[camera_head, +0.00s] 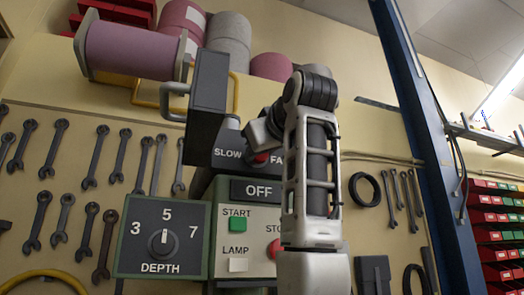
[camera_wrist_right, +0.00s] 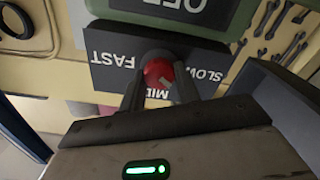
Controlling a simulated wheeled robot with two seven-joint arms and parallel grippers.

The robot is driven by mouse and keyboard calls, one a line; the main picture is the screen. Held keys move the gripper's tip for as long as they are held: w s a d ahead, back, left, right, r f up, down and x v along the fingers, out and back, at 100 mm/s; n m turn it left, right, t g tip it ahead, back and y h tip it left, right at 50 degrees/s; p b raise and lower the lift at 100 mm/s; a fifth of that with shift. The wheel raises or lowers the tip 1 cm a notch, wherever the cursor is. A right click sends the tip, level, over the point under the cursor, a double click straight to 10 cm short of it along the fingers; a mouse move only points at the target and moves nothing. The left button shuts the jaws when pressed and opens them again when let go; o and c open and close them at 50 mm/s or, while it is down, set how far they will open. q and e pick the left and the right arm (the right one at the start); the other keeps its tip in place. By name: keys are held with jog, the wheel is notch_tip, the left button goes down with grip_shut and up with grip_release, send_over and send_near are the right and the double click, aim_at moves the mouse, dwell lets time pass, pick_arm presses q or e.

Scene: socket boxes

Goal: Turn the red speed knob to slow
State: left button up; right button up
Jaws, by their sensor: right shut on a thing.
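The red speed knob (camera_wrist_right: 158,72) sits on a dark panel (camera_wrist_right: 105,68) lettered FAST, SLOW and MID, which appears upside down in the right wrist view. My right gripper (camera_wrist_right: 159,88) has a finger on each side of the knob and is shut on it. A small pale mark shows on the knob's lower part, but I cannot tell which word it points at. In the head view the knob (camera_head: 259,158) is partly hidden behind my right gripper and arm, between SLOW and the partly covered FAST. My left gripper is not in view.
Below the speed panel are an OFF display (camera_head: 258,190), a green START button (camera_head: 238,224) and a LAMP switch (camera_head: 238,265). A DEPTH dial (camera_head: 163,241) is at left. A dark upright block (camera_head: 207,105) rises left of my gripper. Wrenches hang on the wall behind.

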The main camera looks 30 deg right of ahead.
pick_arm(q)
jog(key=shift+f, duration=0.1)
pick_arm(e)
jog(key=shift+n, duration=0.3)
jog(key=o, duration=1)
pick_arm(q)
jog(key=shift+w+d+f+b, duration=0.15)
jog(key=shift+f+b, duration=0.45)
jog(key=shift+b, duration=0.8)
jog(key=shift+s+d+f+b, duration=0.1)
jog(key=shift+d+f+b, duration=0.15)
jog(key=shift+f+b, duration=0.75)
pick_arm(e)
jog(key=shift+b+v, duration=0.35)
jog(key=shift+v, duration=7.7)
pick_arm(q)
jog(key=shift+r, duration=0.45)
pick_arm(e)
jog(key=shift+a+r, duration=0.1)
